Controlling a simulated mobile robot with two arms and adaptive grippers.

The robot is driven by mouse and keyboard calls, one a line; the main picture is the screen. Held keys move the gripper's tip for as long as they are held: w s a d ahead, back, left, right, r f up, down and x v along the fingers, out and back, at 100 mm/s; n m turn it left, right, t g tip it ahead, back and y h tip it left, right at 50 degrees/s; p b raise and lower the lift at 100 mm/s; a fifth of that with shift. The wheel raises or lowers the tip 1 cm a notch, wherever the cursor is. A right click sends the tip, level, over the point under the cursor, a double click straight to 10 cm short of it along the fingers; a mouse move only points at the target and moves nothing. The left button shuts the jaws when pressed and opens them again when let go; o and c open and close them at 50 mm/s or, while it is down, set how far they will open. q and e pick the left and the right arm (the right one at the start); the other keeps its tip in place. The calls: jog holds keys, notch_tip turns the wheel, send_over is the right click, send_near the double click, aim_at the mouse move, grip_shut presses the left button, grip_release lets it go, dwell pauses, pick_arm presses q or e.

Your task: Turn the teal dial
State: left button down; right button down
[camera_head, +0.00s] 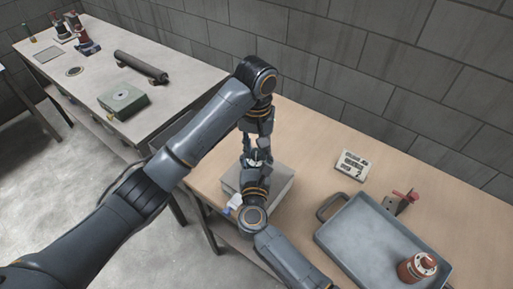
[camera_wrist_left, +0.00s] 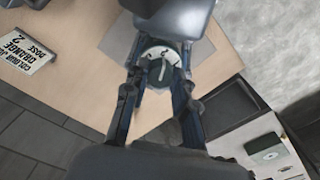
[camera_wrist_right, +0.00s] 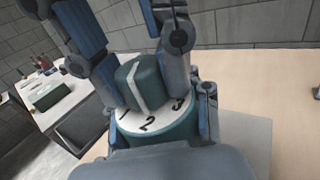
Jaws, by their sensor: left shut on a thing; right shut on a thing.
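The teal dial (camera_wrist_right: 141,82) is a knob with a white line on top. It sits over a white face (camera_wrist_right: 150,122) numbered 1, 2, 3 on a round teal base (camera_wrist_right: 160,137). My right gripper (camera_wrist_right: 155,128) is shut around the teal base, lower down. In the left wrist view the dial (camera_wrist_left: 158,68) lies between the left fingertips (camera_wrist_left: 158,75). In the head view the grippers mostly hide it.
A grey slab (camera_head: 280,185) lies under the grippers on the wooden table (camera_head: 310,150). A second table (camera_head: 185,75) holds a green box (camera_head: 122,98).

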aim_at(256, 151)
pick_arm(q)
jog(key=shift+n, duration=0.3)
jog(key=c, duration=1.1)
grip_release()
jog(key=shift+o, duration=0.2)
jog(key=shift+r, duration=0.1)
notch_tip(256, 151, up, 12)
pick_arm(e)
jog(key=c, duration=0.6)
grip_release()
jog(key=shift+o, duration=0.2)
